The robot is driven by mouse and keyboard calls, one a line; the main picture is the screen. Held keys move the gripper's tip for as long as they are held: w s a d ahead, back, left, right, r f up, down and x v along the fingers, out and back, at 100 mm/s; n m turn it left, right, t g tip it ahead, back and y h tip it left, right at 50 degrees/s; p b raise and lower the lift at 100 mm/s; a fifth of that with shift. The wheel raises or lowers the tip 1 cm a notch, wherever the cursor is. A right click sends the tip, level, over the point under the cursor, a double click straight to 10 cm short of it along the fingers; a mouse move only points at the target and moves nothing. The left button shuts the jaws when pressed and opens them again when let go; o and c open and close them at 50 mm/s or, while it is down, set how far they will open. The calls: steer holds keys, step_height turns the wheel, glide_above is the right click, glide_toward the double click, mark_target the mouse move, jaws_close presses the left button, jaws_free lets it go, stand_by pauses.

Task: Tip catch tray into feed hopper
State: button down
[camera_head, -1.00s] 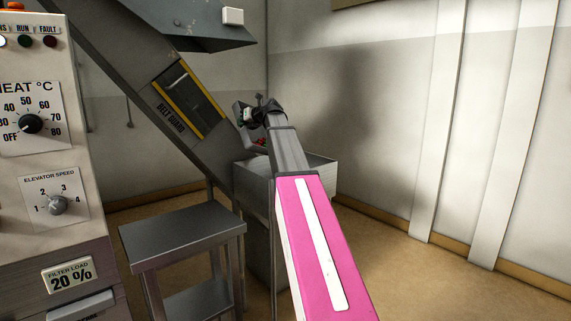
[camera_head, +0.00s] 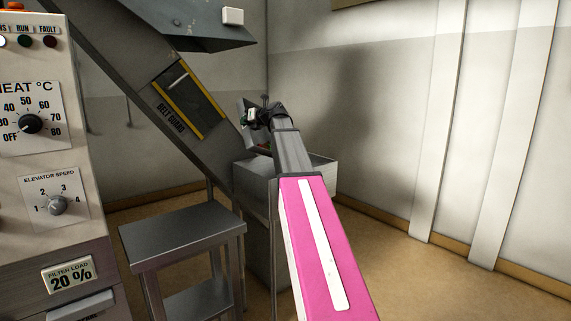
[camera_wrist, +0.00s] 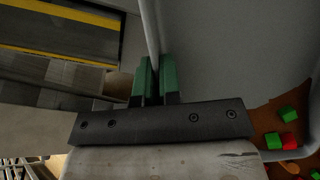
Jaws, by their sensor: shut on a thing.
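My gripper (camera_wrist: 154,82) has green finger pads shut on a thin upright edge of the grey catch tray (camera_wrist: 225,55). In the head view my gripper (camera_head: 256,117) is at the far end of my arm, and the tray (camera_head: 248,104) shows as a small steeply tilted grey panel over the feed hopper (camera_head: 257,178). The hopper is an open metal box at the foot of the elevator. Several red and green blocks (camera_wrist: 288,113) lie on a brown surface at the wrist view's lower right; I cannot tell whether they are in the tray or hopper. My arm hides part of the hopper.
The sloping elevator (camera_head: 140,92) with its yellow-framed belt guard (camera_head: 190,102) stands close left of my gripper. A metal stool-like table (camera_head: 180,233) stands in front, beside the control cabinet (camera_head: 45,150). The floor at right is open up to the wall.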

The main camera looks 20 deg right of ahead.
steer(key=shift+s+d+r+t+y, duration=0.5)
steer(key=shift+s+d+r+t, duration=0.1)
steer(key=shift+s+d+r, duration=0.25)
stand_by(0.4)
steer(key=shift+s+d+r+m+t+y, duration=0.15)
steer(key=shift+s+d+r+t+y, duration=0.15)
steer(key=shift+s+d, duration=0.2)
steer(key=shift+s+d+r+m+t+y, duration=0.2)
steer(key=shift+s+d+r+t, duration=0.2)
steer(key=shift+d, duration=0.15)
stand_by(0.4)
steer(key=shift+t+y, duration=0.5)
steer(key=shift+t, duration=0.3)
steer(key=s+d, duration=0.3)
steer(key=shift+r, duration=0.4)
steer(key=shift+s+d+r+m+t+y+b, duration=0.15)
steer(key=shift+s+d+m+t+y, duration=0.1)
steer(key=shift+s+d, duration=0.2)
steer(key=shift+s+d+r+m+t+y+b, duration=0.15)
steer(key=shift+s+d+t, duration=0.15)
steer(key=shift+d, duration=0.2)
steer(key=shift+f, duration=0.1)
